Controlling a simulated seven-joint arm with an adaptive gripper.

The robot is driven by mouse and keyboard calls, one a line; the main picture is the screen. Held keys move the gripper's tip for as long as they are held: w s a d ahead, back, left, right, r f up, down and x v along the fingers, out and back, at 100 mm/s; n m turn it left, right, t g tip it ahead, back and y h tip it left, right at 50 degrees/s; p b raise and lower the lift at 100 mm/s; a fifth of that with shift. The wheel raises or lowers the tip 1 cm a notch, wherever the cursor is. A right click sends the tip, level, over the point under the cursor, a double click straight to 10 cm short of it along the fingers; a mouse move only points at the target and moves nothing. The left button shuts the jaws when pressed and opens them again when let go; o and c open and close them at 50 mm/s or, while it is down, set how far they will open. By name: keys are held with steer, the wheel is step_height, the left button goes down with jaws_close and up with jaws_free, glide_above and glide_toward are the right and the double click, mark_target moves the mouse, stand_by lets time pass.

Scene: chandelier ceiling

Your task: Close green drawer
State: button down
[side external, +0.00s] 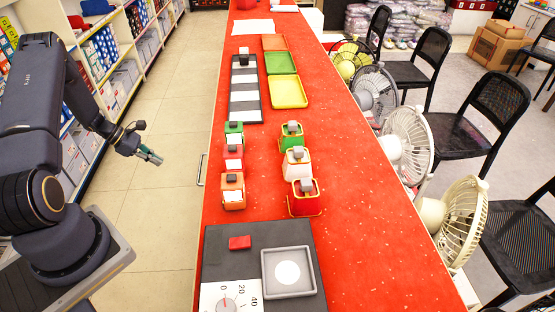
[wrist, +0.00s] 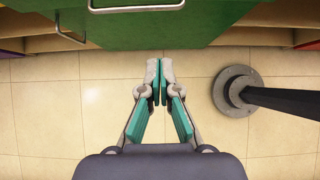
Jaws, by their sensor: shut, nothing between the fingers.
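The green drawer (wrist: 150,30) shows at the top of the wrist view, with a pale metal handle (wrist: 137,8) across its front. How far it stands open cannot be told. My gripper (wrist: 160,90) is shut and empty, with its teal fingers together, over the floor and just short of the green front in the picture. In the side external view my gripper (side external: 155,158) hangs over the tiled floor, left of the red-topped counter (side external: 262,200) and apart from it. The green drawer is not visible in that view.
Another handle (wrist: 68,28) is at the upper left in the wrist view, and a dark post on a round base (wrist: 232,92) stands to the right. Small boxes and trays sit on the counter. Shelves (side external: 110,55) stand behind my arm. The floor between is clear.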

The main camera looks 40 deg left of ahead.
mark_target(199, 176)
steer(key=w+d+r+x, duration=0.1)
steer(key=x, duration=1.1)
steer(key=shift+w+d+r, duration=0.2)
steer(key=shift+w+d, duration=0.05)
steer(key=shift+w+d, duration=1.15)
